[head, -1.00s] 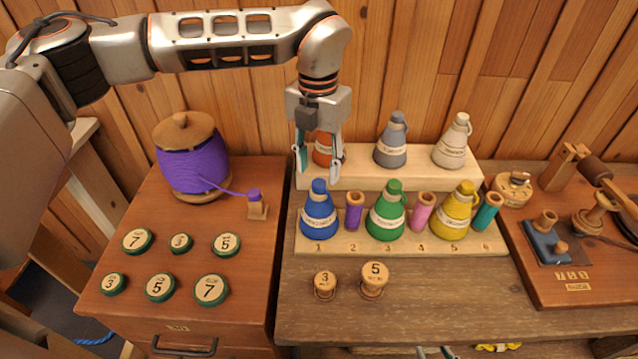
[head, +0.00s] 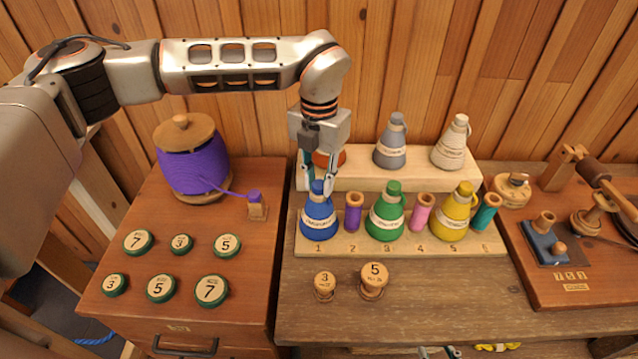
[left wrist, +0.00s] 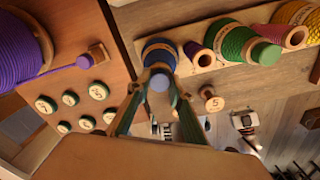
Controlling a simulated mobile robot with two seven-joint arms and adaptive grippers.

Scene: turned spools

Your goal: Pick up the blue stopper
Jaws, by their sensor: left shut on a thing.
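The blue stopper (head: 318,188) is on top of the blue cone-shaped bottle (head: 319,218) at place 1 of the front rack. My left gripper (head: 318,183) comes down from above with its fingers on either side of the stopper, shut on it. In the left wrist view the round stopper (left wrist: 159,82) sits between the fingertips, with the blue bottle (left wrist: 160,52) just beyond. The stopper still appears to be at the bottle's neck; I cannot see any gap. My right gripper (head: 438,352) shows only its fingertips at the bottom edge, apart and empty.
Close by on the front rack (head: 400,248) stand a purple spool (head: 353,212) and a green bottle (head: 387,215). Behind, a raised rack (head: 360,180) holds orange, grey and white bottles. A purple thread spool (head: 190,165) is left.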

